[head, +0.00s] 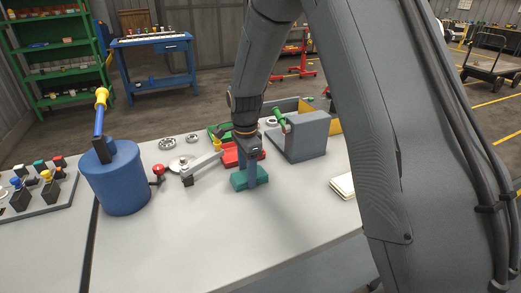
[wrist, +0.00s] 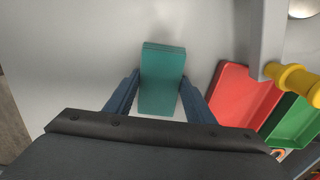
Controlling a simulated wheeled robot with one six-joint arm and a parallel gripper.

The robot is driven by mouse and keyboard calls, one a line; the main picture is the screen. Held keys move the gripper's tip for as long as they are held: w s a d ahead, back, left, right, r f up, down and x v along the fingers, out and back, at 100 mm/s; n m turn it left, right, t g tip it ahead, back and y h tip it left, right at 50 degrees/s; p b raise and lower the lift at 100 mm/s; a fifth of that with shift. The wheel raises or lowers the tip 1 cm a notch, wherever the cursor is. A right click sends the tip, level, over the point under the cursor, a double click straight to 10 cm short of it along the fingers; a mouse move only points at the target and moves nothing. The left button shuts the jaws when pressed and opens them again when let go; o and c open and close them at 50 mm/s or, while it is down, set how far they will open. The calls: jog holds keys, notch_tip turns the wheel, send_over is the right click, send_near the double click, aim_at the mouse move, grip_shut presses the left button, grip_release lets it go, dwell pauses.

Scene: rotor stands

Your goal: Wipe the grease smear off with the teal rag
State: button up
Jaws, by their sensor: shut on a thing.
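The teal rag (head: 239,182) is a block-like folded piece at the middle of the grey bench top. My gripper (head: 251,172) points down from above and is shut on it. In the wrist view the rag (wrist: 162,75) sits between the two blue fingers (wrist: 160,98), one on each side. It is at or just above the bench surface; I cannot tell whether it touches. I cannot make out a clear grease smear in either view; part of the bench is hidden by my arm and the rag.
A red tray (wrist: 246,95) and a green tray (wrist: 293,122) lie close by the rag. A grey stand (head: 305,138) is behind it to the right, a blue cylinder (head: 117,180) to the left. A pale pad (head: 343,186) lies right. The bench front is clear.

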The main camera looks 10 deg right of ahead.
aim_at(262, 171)
jog(key=shift+s+a, duration=0.25)
jog(key=shift+a, duration=1)
jog(key=shift+a+f+b, duration=0.15)
jog(key=shift+a+b, duration=0.05)
jog(key=shift+b, duration=0.35)
jog(key=shift+w+d+p, duration=0.1)
jog(key=shift+d+p, duration=0.2)
jog(key=shift+d, duration=0.6)
jog(key=shift+w+d+p, duration=0.15)
jog(key=shift+w+d, duration=0.05)
jog(key=shift+d, duration=0.75)
jog(key=shift+w+d+p, duration=0.2)
jog(key=shift+d, duration=0.8)
jog(key=shift+w+d+p, duration=0.15)
jog(key=shift+w+d, duration=0.05)
jog(key=shift+d, duration=0.75)
jog(key=shift+d+r+p, duration=0.15)
jog(key=shift+r+p, duration=0.15)
jog(key=shift+r, duration=0.05)
notch_tip(262, 171, up, 3)
jog(key=shift+f+p, duration=0.15)
jog(key=shift+p, duration=0.4)
jog(key=shift+r+p, duration=1.75)
jog(key=shift+r, duration=0.8)
